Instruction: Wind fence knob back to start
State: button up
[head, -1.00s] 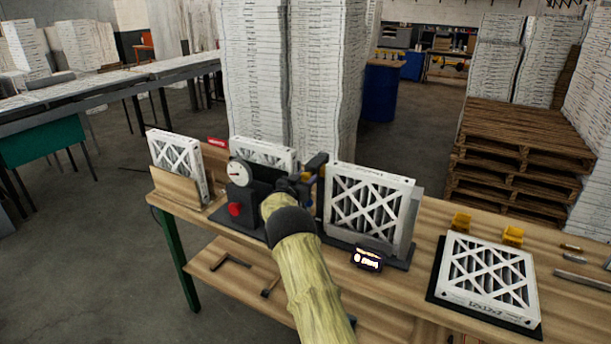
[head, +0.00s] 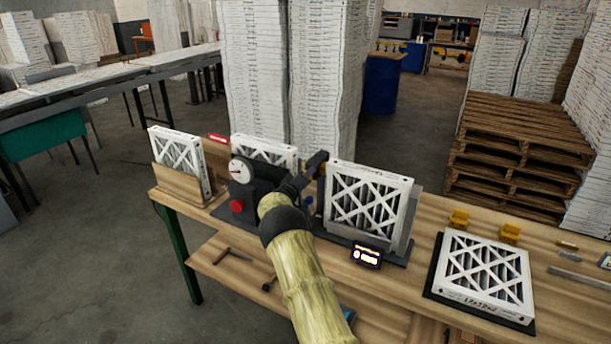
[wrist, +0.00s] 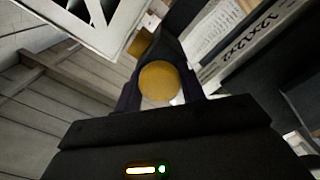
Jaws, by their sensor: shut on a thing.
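The fence knob is a round, golden-yellow disc (wrist: 160,82) in the middle of the wrist view, between the two dark fingers of my gripper (wrist: 160,92). The gripper is shut on it. In the head view my gripper (head: 316,163) is tilted up to the right, between the dark gauge fixture (head: 262,187) and an upright white-framed filter (head: 368,203). The knob is mostly hidden there by my gripper. The fixture carries a round white dial (head: 240,171) and a red button (head: 236,206).
A small lit display (head: 366,256) sits in front of the upright filter. Another filter (head: 487,275) lies flat on a black mat at right, with yellow blocks (head: 459,219) behind it. A wooden holder (head: 185,184) with a filter stands at left. Tall carton stacks rise behind the bench.

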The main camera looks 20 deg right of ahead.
jog(key=shift+f+n, duration=0.2)
jog(key=shift+n, duration=0.7)
jog(key=o, duration=0.9)
jog(key=shift+o, duration=0.2)
jog(key=shift+a, duration=0.15)
jog(key=b+v, duration=0.5)
jog(key=v, duration=1.2)
jog(key=shift+s, duration=0.2)
